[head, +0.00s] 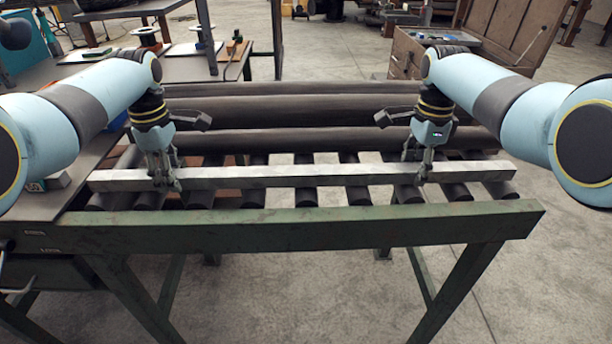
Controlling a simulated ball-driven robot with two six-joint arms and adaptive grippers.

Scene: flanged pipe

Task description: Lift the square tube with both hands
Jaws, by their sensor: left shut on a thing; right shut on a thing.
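The square tube (300,175) is a long, pale grey metal bar lying left to right across the middle of the head view, above the dark rollers. My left gripper (168,183) points down and is shut on the tube near its left end. My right gripper (420,178) points down and is shut on the tube toward its right end. The fingers hide small parts of the tube. Whether the tube touches the rollers or hangs just above them, I cannot tell.
Dark round pipes (290,112) lie behind the tube on the roller stand. The stand's green front rail (300,228) runs in front. A grey bench top (70,190) adjoins at left. A wooden cabinet (405,55) stands at back right. Bare floor (540,270) is at right.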

